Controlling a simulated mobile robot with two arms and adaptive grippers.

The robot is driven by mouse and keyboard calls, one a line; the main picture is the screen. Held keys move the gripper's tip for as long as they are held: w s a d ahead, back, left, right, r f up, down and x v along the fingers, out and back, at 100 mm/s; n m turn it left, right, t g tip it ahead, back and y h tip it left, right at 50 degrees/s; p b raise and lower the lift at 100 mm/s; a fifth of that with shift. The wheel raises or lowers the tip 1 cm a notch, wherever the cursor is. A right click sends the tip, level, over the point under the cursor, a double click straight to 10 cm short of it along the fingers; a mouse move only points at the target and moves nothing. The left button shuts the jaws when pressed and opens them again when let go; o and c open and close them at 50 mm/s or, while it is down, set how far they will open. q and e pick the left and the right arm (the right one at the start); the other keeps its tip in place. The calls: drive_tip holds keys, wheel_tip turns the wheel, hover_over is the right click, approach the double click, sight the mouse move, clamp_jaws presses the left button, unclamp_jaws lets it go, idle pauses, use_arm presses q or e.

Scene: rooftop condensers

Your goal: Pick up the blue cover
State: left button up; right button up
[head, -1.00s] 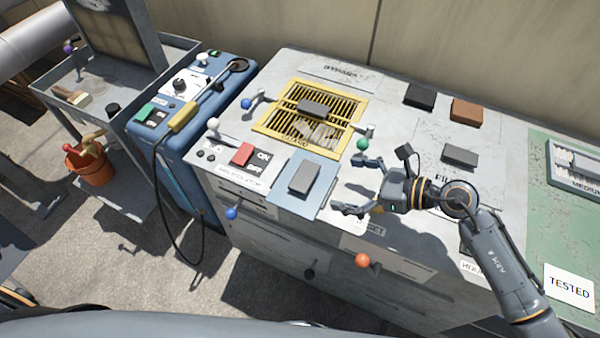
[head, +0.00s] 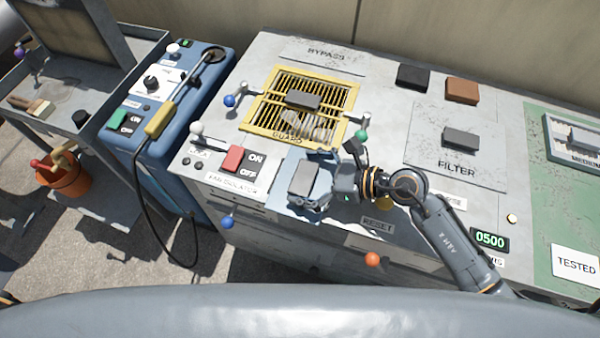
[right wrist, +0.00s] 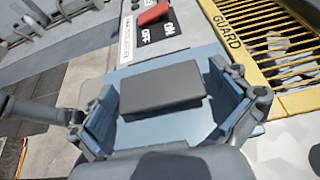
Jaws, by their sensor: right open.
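The blue cover (head: 281,188) is a light blue plate lying flat on the grey cabinet top, with a dark grey block handle (head: 304,177) on it. It also shows in the right wrist view (right wrist: 165,62), with the handle between the fingers. My right gripper (head: 311,180) is open, its two fingers on opposite sides of the handle. In the right wrist view (right wrist: 165,105) gaps show between the fingers and the handle. The gripper hides part of the cover. My left gripper is not in view.
A yellow guard grille (head: 262,115) with a grey handle lies behind the cover. A red switch (head: 233,158) is to its left and a FILTER panel (head: 425,150) to its right. Ball-tipped levers (head: 361,133) stand around the grille. A blue unit (head: 160,135) with a cable stands left.

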drive_tip(key=shift+s+d+r, duration=0.1)
drive_tip(key=shift+s+d, duration=0.05)
drive_tip(key=shift+c, duration=1.3)
drive_tip(key=c, duration=0.4)
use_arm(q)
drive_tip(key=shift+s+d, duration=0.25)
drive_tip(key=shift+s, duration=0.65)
use_arm(e)
drive_tip(key=c, duration=0.5)
